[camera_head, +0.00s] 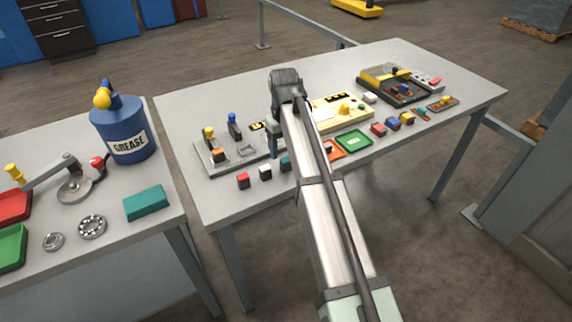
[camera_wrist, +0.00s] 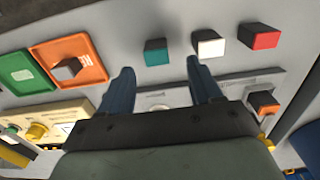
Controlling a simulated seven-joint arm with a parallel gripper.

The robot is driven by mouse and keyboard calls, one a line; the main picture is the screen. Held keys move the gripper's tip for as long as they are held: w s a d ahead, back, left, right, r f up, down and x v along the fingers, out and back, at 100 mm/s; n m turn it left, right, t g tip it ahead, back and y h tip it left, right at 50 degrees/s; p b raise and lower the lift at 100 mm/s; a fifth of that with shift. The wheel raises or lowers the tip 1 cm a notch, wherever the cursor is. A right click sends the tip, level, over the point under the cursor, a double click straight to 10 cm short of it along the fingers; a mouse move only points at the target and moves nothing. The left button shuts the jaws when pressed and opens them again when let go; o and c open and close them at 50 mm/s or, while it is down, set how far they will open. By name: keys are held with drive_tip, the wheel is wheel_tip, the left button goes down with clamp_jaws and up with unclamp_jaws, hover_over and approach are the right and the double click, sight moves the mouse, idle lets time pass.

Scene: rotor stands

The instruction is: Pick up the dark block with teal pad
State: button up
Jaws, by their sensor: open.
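The dark block with teal pad stands on the table in the head view (camera_head: 285,164), close to my arm, which partly covers the area beside it. In the wrist view the dark block with teal pad (camera_wrist: 157,52) lies just beyond the fingertips, roughly between their lines. My gripper (camera_wrist: 160,68) is open and empty, with its two blue-grey fingers apart. In the head view my gripper (camera_head: 273,142) hangs over the near right part of the stand plate, a little behind the block. The fingers do not appear to touch the block.
A white-topped block (camera_wrist: 208,43) and a red-topped block (camera_wrist: 259,36) stand in a row beside it. An orange tray (camera_wrist: 95,53) holding a dark block and a green tray (camera_wrist: 18,73) lie on the other side. A grey stand plate (camera_head: 230,165) carries upright posts.

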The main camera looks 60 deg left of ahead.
sight(286, 159)
drive_tip(key=f, duration=0.4)
drive_tip(key=shift+w+d, duration=0.15)
drive_tip(key=shift+w, duration=0.05)
drive_tip(key=shift+c, duration=0.3)
drive_tip(key=c, duration=1.1)
wheel_tip(286, 159, up, 10)
drive_tip(key=s+a, duration=0.2)
drive_tip(key=a, duration=0.1)
drive_tip(key=s+a+r, duration=0.1)
drive_tip(key=s+a, duration=0.2)
drive_tip(key=a, duration=0.1)
drive_tip(key=s+a, duration=0.3)
drive_tip(key=a, duration=0.1)
drive_tip(key=shift+a+r, duration=0.25)
drive_tip(key=shift+r, duration=0.15)
